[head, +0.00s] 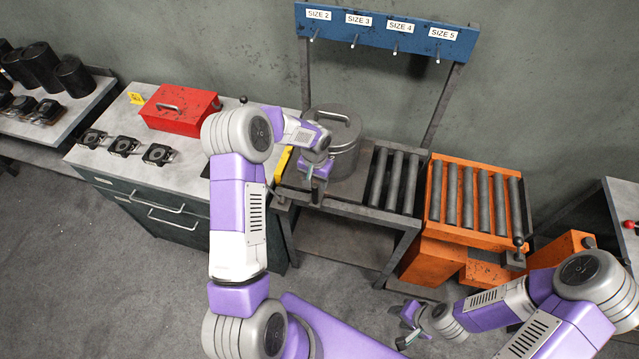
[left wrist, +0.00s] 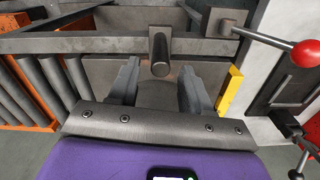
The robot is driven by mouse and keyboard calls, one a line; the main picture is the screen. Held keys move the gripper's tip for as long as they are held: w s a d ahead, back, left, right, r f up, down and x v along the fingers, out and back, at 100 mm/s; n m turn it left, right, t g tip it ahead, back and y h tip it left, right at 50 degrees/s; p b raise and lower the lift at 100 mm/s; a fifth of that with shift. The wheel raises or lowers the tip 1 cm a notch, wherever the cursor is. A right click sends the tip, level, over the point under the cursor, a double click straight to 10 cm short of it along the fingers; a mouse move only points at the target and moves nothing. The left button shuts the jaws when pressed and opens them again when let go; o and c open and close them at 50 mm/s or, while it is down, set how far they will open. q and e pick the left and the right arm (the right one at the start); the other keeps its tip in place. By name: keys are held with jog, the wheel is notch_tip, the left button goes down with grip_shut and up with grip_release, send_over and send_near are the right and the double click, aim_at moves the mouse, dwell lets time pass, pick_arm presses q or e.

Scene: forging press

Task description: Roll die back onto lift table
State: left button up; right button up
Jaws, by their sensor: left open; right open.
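A grey cylindrical die (head: 343,157) with a handle on its top stands on the left part of the grey roller bench (head: 367,213). The orange lift table (head: 433,191), with its own rollers, is beside the bench on the right. My left gripper (head: 318,188) is in front of the die, pointing down, and partly covers it. In the left wrist view its fingers (left wrist: 158,88) are apart, with a short round grey bar end (left wrist: 159,52) showing between or just beyond them. I cannot tell whether they touch it. My right gripper (head: 408,328) is open and low in front of the lift table.
A counter with a red toolbox (head: 180,107) and several small black fixtures stands left of the bench. A yellow part (head: 283,163) is at the bench's left edge. A blue tool rack (head: 385,31) rises behind. A lever with a red ball (left wrist: 305,53) shows in the left wrist view.

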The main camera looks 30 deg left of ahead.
aim_at(315, 193)
pick_arm(q)
jog(key=f, duration=0.6)
jog(key=shift+s+p, duration=0.25)
jog(key=shift+p, duration=0.1)
jog(key=shift+w+f, duration=0.1)
jog(key=shift+f, duration=0.2)
grip_shut()
